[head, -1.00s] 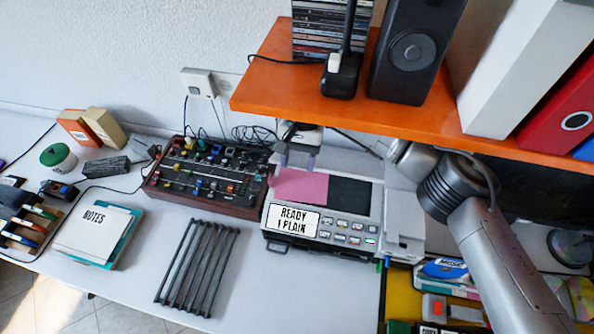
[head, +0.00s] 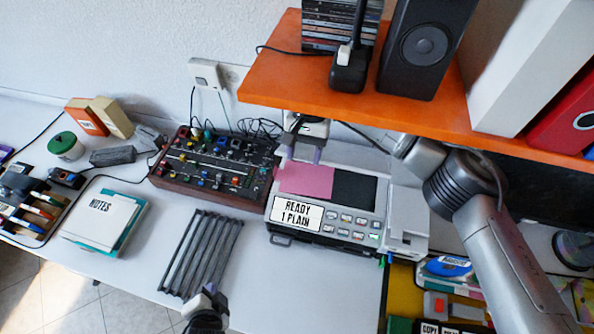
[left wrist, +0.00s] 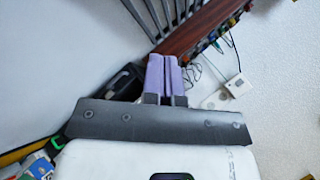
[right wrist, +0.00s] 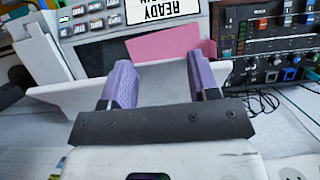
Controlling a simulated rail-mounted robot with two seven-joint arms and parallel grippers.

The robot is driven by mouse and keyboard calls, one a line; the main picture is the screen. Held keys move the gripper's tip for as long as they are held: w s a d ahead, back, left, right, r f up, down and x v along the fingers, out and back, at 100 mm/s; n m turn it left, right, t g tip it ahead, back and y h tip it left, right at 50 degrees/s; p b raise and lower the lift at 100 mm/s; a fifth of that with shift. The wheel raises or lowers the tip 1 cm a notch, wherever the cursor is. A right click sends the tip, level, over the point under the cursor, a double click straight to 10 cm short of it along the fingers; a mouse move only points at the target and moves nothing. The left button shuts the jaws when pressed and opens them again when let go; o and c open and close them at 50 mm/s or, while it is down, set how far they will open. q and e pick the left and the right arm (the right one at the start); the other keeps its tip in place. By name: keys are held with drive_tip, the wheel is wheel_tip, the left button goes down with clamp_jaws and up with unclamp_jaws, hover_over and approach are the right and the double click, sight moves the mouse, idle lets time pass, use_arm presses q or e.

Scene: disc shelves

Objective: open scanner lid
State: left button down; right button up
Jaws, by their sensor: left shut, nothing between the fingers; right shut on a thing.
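The scanner (head: 408,222) stands mid-table with a "READY 1 PLAIN" label. Its top lies exposed, with a pink sheet (head: 306,180) beside a dark area (head: 354,190). The raised white lid (right wrist: 70,95) shows as a thin panel in the right wrist view; in the head view it is nearly edge-on at the scanner's back. My right gripper (head: 303,154) is behind the scanner, below the shelf, its purple fingers (right wrist: 163,85) shut on the lid. My left gripper (head: 211,288) is at the bottom of the head view, in front of the black rack; its fingers (left wrist: 166,75) are shut and empty.
An orange shelf (head: 420,113) overhangs the scanner's back. A control panel with knobs (head: 215,165) stands left of the scanner. A black slatted rack (head: 200,255) lies in front. Notes (head: 100,218) lie further left. Bare table shows before the scanner.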

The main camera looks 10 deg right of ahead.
use_arm(q)
drive_tip(key=w+d+r+m+t, duration=0.3)
drive_tip(key=w+d+m+t, duration=0.1)
drive_tip(key=w+m, duration=0.25)
use_arm(e)
drive_tip(key=shift+w+d+f, duration=0.15)
drive_tip(key=shift+d+f, duration=0.05)
drive_tip(key=shift+f, duration=0.1)
use_arm(q)
drive_tip(key=m+t+h, duration=0.5)
drive_tip(key=m+h, duration=0.4)
drive_tip(key=m, duration=1.4)
approach(301, 159)
drive_tip(key=w+d+f, duration=0.1)
drive_tip(key=w+f, duration=0.2)
drive_tip(key=w, duration=0.1)
drive_tip(key=shift+w+d+r+n, duration=0.15)
drive_tip(key=shift+w+d+r, duration=0.1)
drive_tip(key=shift+w+r, duration=0.4)
drive_tip(key=shift+w+d+r+n, duration=0.1)
drive_tip(key=shift+w+d+r, duration=0.25)
drive_tip(key=shift+r, duration=0.5)
